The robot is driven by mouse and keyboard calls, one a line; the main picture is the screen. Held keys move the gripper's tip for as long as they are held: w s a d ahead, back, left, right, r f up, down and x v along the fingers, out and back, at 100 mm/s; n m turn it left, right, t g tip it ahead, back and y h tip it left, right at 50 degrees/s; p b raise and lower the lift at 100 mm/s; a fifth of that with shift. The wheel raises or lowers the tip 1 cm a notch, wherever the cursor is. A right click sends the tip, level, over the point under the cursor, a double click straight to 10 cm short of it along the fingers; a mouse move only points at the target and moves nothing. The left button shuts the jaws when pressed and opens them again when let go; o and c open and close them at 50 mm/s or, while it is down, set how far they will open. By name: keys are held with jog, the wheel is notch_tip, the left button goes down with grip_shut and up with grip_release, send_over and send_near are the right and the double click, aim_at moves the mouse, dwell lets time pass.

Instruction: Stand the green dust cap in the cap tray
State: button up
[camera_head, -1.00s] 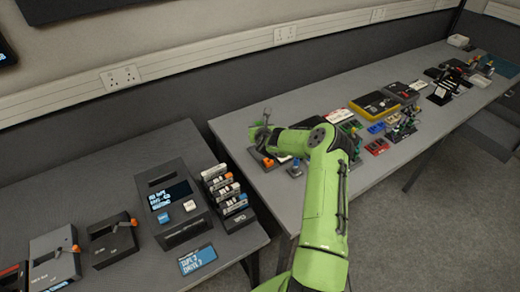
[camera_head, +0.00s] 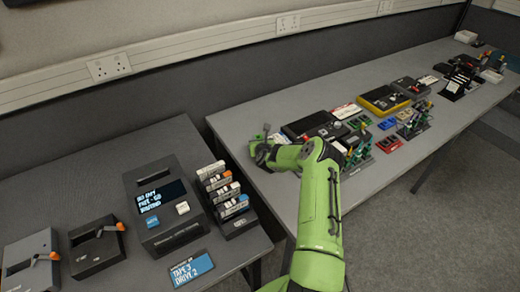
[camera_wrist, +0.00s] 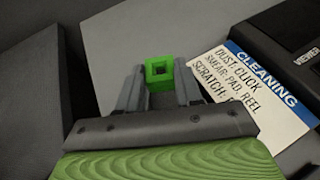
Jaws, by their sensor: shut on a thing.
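The green dust cap (camera_wrist: 159,72) is a small square piece with a dark square hole, seen in the wrist view between the two grey fingers. My gripper (camera_wrist: 158,86) is shut on it and holds it above the grey bench. In the head view my gripper (camera_head: 262,152) is over the near left end of the long bench, partly hidden by the wrist. I cannot tell which of the small holders on the bench is the cap tray.
A card headed CLEANING (camera_wrist: 248,98) lies right of my gripper beside a dark device (camera_wrist: 288,25). Several dark devices, a yellow-edged case (camera_head: 382,101) and small coloured trays (camera_head: 388,144) stand farther right. A rack of cartridges (camera_head: 224,195) stands on the left bench.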

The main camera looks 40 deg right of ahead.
jog(key=shift+f, duration=1.6)
